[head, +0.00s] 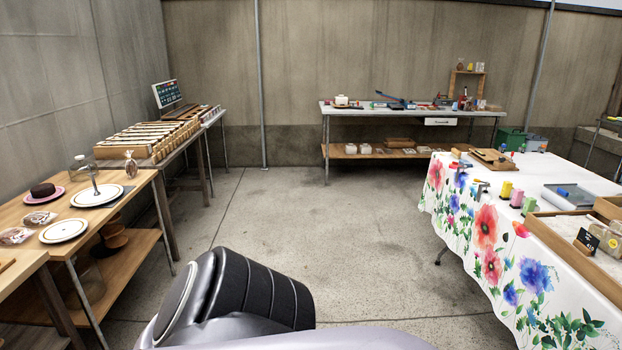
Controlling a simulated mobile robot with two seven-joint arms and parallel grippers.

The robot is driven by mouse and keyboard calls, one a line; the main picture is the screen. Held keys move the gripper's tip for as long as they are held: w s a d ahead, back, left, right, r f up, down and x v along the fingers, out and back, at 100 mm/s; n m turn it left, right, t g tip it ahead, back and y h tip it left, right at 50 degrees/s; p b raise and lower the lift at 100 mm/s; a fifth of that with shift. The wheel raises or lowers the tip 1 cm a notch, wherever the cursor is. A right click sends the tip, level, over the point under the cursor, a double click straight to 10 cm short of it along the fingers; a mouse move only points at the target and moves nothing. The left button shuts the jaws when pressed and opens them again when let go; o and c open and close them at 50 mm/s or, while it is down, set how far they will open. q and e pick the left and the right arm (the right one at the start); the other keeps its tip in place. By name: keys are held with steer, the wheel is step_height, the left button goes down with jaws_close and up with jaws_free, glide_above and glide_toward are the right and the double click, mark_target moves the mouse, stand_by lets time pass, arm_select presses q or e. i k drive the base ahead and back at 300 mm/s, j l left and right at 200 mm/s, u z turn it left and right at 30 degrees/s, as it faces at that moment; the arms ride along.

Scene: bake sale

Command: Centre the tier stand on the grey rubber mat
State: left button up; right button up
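The tier stand (84,199) is on the wooden table at the left. It shows as a white plate with a dark rim line and a metal rod rising from its middle, the rod looking slanted in this view. A dark grey patch, seemingly the grey rubber mat (116,208), shows past the plate's lower right edge. The stand seems to cover part of it, so I cannot tell how well it is centred. Neither of my grippers is in view; only a black and grey part of my own body shows at the bottom.
A flowered-cloth table (470,235) stands right, a workbench (400,112) at the back. The middle floor is clear.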

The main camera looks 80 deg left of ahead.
mark_target(95, 196)
steer(key=u, duration=4.2)
